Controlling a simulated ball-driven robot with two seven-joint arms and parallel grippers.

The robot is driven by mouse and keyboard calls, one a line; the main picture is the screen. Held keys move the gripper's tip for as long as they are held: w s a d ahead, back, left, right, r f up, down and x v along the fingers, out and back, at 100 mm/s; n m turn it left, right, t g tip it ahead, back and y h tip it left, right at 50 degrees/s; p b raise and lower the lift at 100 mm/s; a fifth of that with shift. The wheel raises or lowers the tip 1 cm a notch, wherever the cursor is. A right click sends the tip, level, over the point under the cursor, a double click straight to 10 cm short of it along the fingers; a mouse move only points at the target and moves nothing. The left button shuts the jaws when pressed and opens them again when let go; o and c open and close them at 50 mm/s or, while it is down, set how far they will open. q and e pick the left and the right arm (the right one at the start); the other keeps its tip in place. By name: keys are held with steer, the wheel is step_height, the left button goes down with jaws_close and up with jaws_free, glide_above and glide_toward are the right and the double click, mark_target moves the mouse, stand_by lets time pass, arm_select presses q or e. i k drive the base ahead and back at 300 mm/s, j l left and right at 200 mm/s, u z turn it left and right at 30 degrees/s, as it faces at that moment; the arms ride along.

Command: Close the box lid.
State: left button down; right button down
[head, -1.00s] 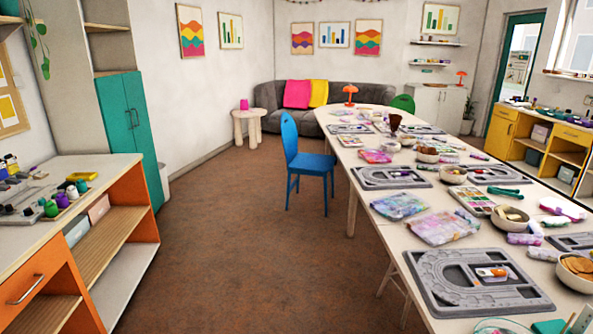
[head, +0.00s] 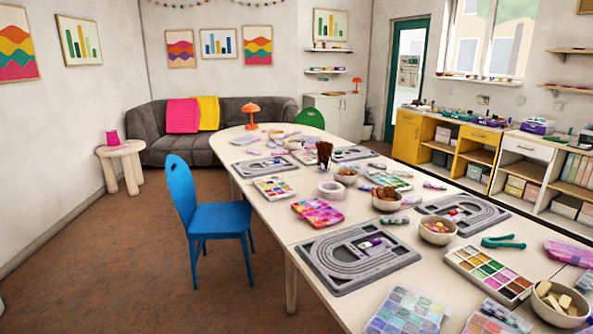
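Several bead boxes lie on the long cream table (head: 270,218). A pink box of coloured beads (head: 317,212) lies near the left edge. A clear compartment box (head: 408,312) lies at the front edge of the picture. A tray-like box of coloured squares (head: 488,274) lies to its right. A pink-purple box (head: 570,252) is at the right edge. I cannot tell which box is meant or whether any lid stands open. Neither of my grippers is in view.
A blue chair (head: 207,218) stands at the table's left side. Grey bead boards (head: 352,270), bowls (head: 438,230) and green pliers (head: 503,242) crowd the tabletop. The brown floor left of the chair is clear. A grey sofa (head: 210,135) stands at the back.

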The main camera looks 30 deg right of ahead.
mark_target(318, 212)
steer(key=i+j+z, duration=0.1)
steer(key=i+z, duration=0.3)
steer(key=i+j+z, duration=0.4)
steer(key=i, duration=0.2)
steer(key=i+j+z, duration=0.4)
steer(key=i+l, duration=0.1)
